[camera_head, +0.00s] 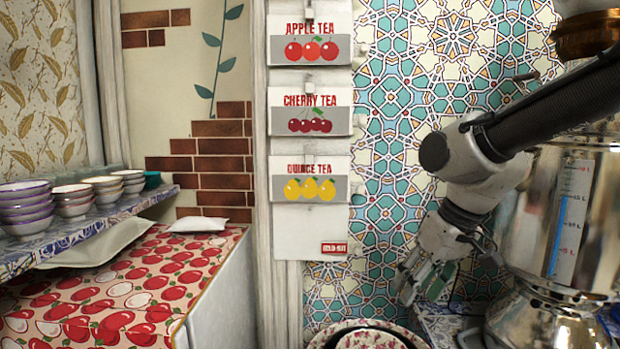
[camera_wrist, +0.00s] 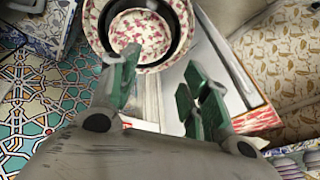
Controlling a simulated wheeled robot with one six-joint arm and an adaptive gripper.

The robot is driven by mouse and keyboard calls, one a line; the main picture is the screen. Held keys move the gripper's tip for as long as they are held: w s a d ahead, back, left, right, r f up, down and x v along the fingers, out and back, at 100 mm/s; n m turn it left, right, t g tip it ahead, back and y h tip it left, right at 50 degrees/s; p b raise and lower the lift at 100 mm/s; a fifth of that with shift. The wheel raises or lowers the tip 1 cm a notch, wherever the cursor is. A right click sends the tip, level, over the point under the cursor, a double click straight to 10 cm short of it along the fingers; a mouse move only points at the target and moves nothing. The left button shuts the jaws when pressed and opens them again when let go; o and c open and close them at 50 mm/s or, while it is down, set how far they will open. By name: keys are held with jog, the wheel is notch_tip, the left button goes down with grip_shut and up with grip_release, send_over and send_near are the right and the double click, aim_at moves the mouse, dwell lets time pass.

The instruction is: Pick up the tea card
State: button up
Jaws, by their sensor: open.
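Three tea cards hang one above another on a pale board: the apple tea card (camera_head: 311,19), the cherry tea card (camera_head: 303,100) and the quince tea card (camera_head: 304,167). Each has red lettering and fruit on a grey band. My gripper (camera_head: 420,283) is open, to the right of and below the cards, in front of the tiled wall and apart from them. In the wrist view its green-padded fingers (camera_wrist: 162,88) are spread with nothing held between them. I cannot make out any tea card in the wrist view.
A large metal samovar (camera_head: 535,240) stands close at the right of my arm. Nested patterned bowls (camera_head: 372,340) sit below the gripper and show in the wrist view (camera_wrist: 145,30). A shelf with stacked cups (camera_head: 73,193) and an apple-print tabletop (camera_head: 120,290) are at left.

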aim_at(309, 164)
jog(key=w+a+r+t+y, duration=0.15)
jog(key=w+a, duration=0.25)
jog(key=a, duration=0.5)
jog(key=w+a+n+t+y, duration=0.15)
jog(key=w+a, duration=0.25)
jog(key=a, duration=0.4)
jog(key=w+a+r+t+y, duration=0.15)
jog(key=w+a, duration=0.25)
jog(key=a, duration=0.5)
jog(key=w+a+r+m+t, duration=0.2)
jog(key=w+a+r+t, duration=0.25)
jog(key=w, duration=0.25)
jog(key=w+d+r+m+t+h, duration=0.45)
jog(key=d+r+t+h, duration=0.3)
jog(key=d+r, duration=0.2)
jog(key=shift+g, duration=0.45)
jog(key=w, duration=0.8)
jog(key=shift+d+f, duration=0.1)
jog(key=shift+f, duration=0.25)
jog(key=shift+c, duration=0.2)
grip_shut()
